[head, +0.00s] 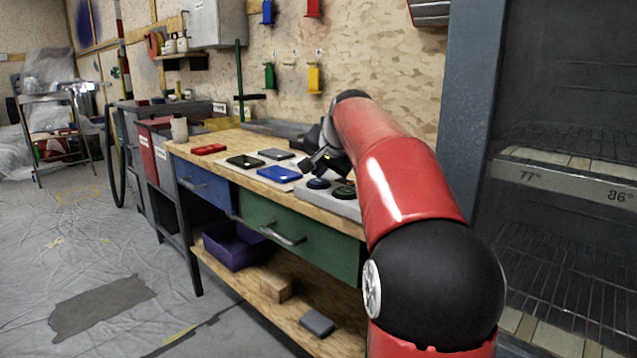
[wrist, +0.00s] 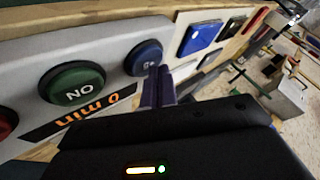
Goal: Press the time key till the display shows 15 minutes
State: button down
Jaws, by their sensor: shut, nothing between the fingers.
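A grey control panel (wrist: 190,18) lies on the workbench; it also shows in the head view (head: 340,206). In the wrist view it carries a blue key (wrist: 143,57) with a small unreadable label, a green key (wrist: 75,83) marked ON, seen upside down, and a red key (wrist: 5,124) cut by the left edge. The black display (wrist: 80,112) shows orange characters, upside down, that read 0 min; my gripper partly borders it. My gripper (wrist: 160,80) is shut and empty, its tips close beside the blue key. I cannot tell whether they touch it.
On the bench lie a blue tray (head: 279,173), a black tray (head: 243,161), a grey tray (head: 276,153) and a red tray (head: 208,149). A mug (head: 179,130) stands at the far left end. A glass-fronted cabinet (head: 560,180) stands close on the right.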

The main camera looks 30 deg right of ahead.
aim_at(320, 183)
jog(key=shift+f+b, duration=0.3)
jog(key=shift+f, duration=0.1)
dwell(0.4)
dwell(0.4)
jog(key=shift+r+p, duration=0.8)
jog(key=shift+p, duration=0.05)
notch_tip(320, 183, up, 5)
jog(key=p, duration=0.4)
jog(key=shift+r+p, duration=0.1)
jog(key=shift+p, duration=0.3)
